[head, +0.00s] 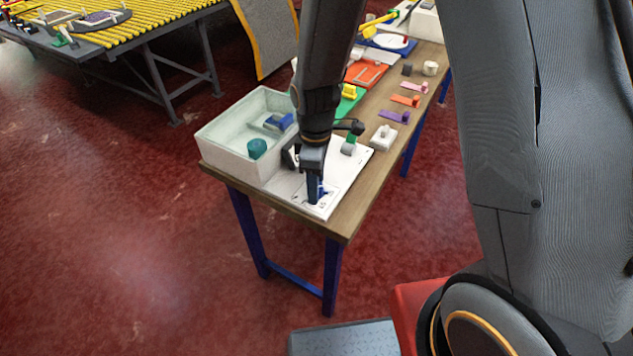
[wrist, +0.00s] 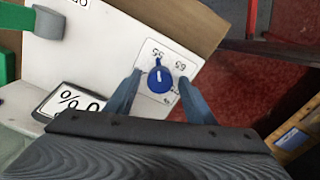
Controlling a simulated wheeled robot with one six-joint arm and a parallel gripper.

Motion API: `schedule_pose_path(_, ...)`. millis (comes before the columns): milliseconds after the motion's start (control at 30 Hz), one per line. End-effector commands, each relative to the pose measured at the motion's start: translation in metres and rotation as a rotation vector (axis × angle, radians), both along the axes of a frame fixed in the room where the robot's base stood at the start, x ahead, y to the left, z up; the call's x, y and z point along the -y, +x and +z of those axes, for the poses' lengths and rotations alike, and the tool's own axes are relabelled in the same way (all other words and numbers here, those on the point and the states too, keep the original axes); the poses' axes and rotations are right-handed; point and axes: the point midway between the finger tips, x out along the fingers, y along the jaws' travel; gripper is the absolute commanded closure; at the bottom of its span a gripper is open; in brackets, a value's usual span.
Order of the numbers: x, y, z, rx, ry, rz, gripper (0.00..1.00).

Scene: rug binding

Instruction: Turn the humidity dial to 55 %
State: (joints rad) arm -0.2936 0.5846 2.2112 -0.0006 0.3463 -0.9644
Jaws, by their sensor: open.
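The humidity dial (wrist: 160,79) is a round blue knob with a white pointer line, on a white panel (wrist: 105,55) with printed numbers around it. In the wrist view, 55 and 65 can be read on the side away from my gripper; other marks are partly hidden. My gripper (wrist: 160,97) is open, with one finger on each side of the knob; contact is not clear. In the head view my gripper (head: 314,190) points down at the panel's near end, mostly covering the blue knob (head: 322,190).
A display with a % sign (wrist: 72,101) sits on the panel. A grey-and-green lever (head: 349,146) stands farther along. A white bin (head: 228,147) holds teal and blue items on the left. Several small coloured parts line the wooden table's (head: 350,206) right side.

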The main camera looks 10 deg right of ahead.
Motion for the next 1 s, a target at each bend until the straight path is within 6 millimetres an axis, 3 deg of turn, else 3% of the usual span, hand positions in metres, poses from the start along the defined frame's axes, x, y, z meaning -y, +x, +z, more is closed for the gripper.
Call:
schedule_pose_path(233, 0.0, 0.001, 0.01, 0.003, 0.001, -0.001, 0.51)
schedule_pose_path(700, 0.001, 0.001, 0.069, 0.003, 0.001, -0.001, 0.51)
schedule_pose_path(1000, 0.001, 0.0, 0.078, 0.0, 0.0, -0.001, 0.51)
